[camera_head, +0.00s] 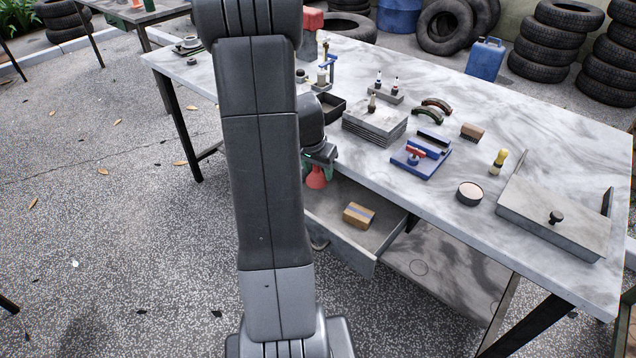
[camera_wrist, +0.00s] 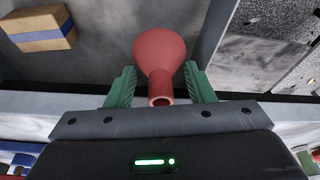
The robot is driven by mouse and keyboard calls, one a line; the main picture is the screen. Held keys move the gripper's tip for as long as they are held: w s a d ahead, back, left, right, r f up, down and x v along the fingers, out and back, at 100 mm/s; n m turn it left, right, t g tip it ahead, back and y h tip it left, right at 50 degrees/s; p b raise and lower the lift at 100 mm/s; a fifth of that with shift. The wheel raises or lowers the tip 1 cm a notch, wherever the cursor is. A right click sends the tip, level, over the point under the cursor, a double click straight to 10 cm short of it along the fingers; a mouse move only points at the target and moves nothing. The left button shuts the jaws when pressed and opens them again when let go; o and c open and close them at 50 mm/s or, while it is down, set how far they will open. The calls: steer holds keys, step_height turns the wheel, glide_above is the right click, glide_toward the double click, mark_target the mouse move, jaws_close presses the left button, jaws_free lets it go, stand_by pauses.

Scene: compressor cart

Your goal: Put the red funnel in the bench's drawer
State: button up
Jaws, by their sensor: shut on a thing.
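The red funnel (camera_head: 316,178) is held in my gripper (camera_head: 318,168), above the left part of the open drawer (camera_head: 365,262) of the bench (camera_head: 540,150). In the wrist view the funnel (camera_wrist: 160,55) sits between the two green fingers of my gripper (camera_wrist: 160,90), which are shut on it. Its spout points toward the gripper body and its wide end points away. Inside the drawer lies a small cardboard box with a blue stripe (camera_head: 358,215); it also shows in the wrist view (camera_wrist: 40,28). My arm hides the drawer's left end in the head view.
The bench edge overhangs the drawer's back. The drawer floor around the box is bare.

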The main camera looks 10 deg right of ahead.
mark_target(317, 181)
steer(key=shift+f+b, duration=0.35)
steer(key=shift+f, duration=1.85)
steer(key=shift+f, duration=0.1)
steer(key=o, duration=1)
steer(key=shift+c, duration=0.2)
steer(key=p+v, duration=0.1)
steer(key=v, duration=1.1)
steer(key=shift+p, duration=0.35)
steer(key=shift+o, duration=0.2)
